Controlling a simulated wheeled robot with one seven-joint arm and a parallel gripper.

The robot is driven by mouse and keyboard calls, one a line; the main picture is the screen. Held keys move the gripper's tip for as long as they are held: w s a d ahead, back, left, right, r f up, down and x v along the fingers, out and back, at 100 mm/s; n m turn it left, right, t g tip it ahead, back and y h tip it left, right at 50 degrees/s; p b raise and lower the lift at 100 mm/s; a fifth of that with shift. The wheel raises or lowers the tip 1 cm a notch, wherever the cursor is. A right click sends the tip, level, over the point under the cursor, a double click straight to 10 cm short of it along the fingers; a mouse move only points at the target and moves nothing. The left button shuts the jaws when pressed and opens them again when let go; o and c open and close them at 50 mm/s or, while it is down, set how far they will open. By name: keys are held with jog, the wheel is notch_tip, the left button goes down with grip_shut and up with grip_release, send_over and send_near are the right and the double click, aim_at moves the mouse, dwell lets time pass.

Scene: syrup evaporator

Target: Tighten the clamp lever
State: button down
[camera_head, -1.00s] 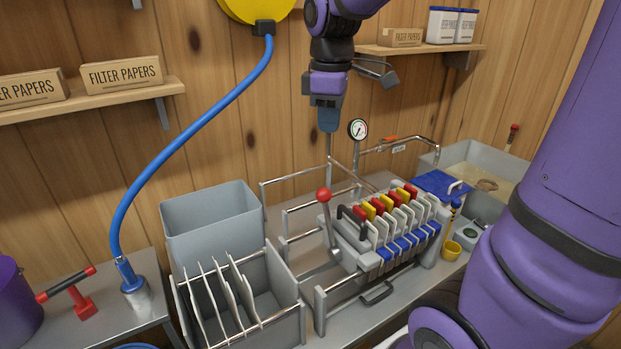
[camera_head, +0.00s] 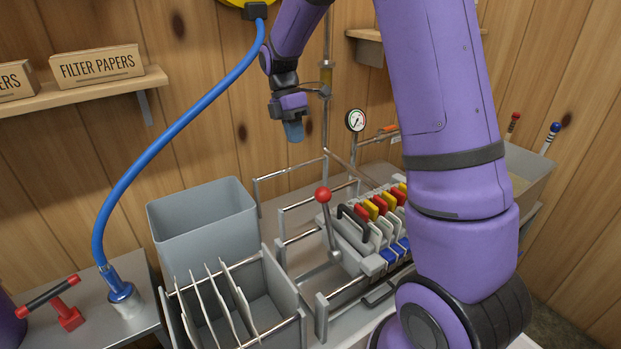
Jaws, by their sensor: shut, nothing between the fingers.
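The clamp lever (camera_head: 329,224) is a grey rod with a red ball knob at its top. It stands nearly upright, leaning slightly, at the left end of the filter press (camera_head: 352,236), which holds a row of plates with coloured tabs. My gripper (camera_head: 294,132) is shut and empty. It hangs in the air above and to the left of the red knob, near the back wall, apart from the lever. My arm hides the right part of the press.
A grey bin (camera_head: 203,222) and a rack of white sheets (camera_head: 262,325) stand left of the press. A pressure gauge (camera_head: 355,120) and pipe rise behind it. Metal rails (camera_head: 300,206) run beside the lever. A blue hose (camera_head: 165,135) hangs at left.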

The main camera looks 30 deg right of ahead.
jog(key=shift+f, duration=0.15)
jog(key=s+f, duration=0.7)
jog(key=f, duration=0.2)
jog(key=shift+s+d+f, duration=0.15)
jog(key=shift+s+f, duration=0.05)
jog(key=shift+f, duration=0.05)
dwell(0.6)
